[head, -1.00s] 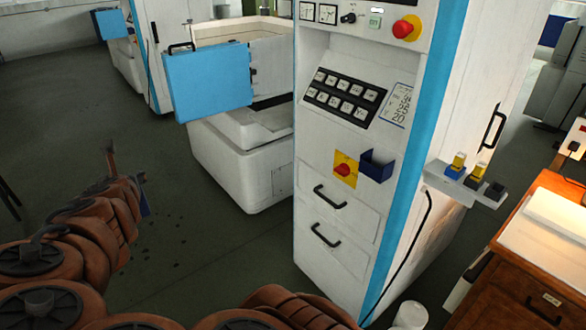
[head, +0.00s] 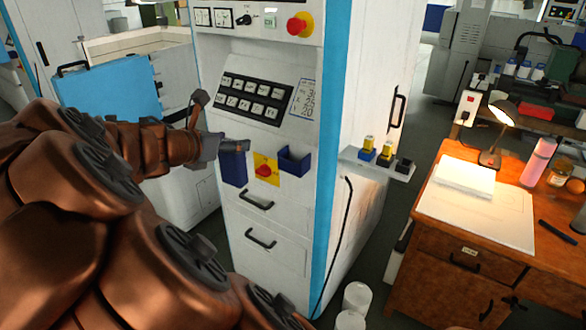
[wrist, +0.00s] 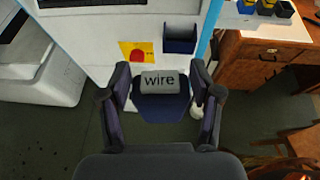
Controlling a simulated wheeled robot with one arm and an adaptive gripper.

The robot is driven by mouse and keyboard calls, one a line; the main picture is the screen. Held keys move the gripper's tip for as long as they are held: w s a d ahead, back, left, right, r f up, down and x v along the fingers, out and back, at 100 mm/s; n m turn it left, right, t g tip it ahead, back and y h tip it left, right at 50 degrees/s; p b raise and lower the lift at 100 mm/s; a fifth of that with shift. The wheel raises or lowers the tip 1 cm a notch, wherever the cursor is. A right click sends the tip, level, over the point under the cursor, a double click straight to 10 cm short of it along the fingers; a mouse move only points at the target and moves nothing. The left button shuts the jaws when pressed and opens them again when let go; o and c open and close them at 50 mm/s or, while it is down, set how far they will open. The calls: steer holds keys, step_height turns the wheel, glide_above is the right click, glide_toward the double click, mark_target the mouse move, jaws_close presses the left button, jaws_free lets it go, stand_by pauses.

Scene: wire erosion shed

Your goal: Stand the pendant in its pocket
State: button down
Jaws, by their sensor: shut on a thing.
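The pendant (head: 233,167) is a dark blue box, upright in the head view. Its grey top marked "wire" and blue body (wrist: 162,108) show in the wrist view. My gripper (head: 232,145) is shut on it near the top; in the wrist view the fingers (wrist: 162,82) sit on both sides. The pocket (head: 294,161) is a dark blue open-topped holder on the white cabinet front. It appears to the right of the pendant in the head view, and beyond it, up and right, in the wrist view (wrist: 180,45). The pendant is outside the pocket.
A red knob on a yellow plate (head: 265,168) is on the cabinet, left of the pocket. A keypad (head: 252,98) is above and drawer handles (head: 257,200) below. A side shelf (head: 378,165) carries small blocks. A wooden desk (head: 440,235) stands at right.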

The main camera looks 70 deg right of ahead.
steer(key=s, duration=0.2)
steer(key=d+g, duration=0.1)
steer(key=shift+s+r+m, duration=0.35)
steer(key=shift+s+m, duration=0.05)
steer(key=shift+s+d, duration=0.25)
steer(key=s+d+p, duration=0.2)
steer(key=d, duration=0.7)
steer(key=s+d+p, duration=0.2)
steer(key=d, duration=0.7)
steer(key=shift+d+f, duration=0.2)
steer(key=shift+f, duration=1.35)
steer(key=shift+d+f, duration=0.15)
steer(key=shift+f, duration=1.4)
steer(key=shift+d+f, duration=0.2)
steer(key=shift+f, duration=0.15)
steer(key=shift+f, duration=0.15)
steer(key=shift+c, duration=1.1)
jaws_free()
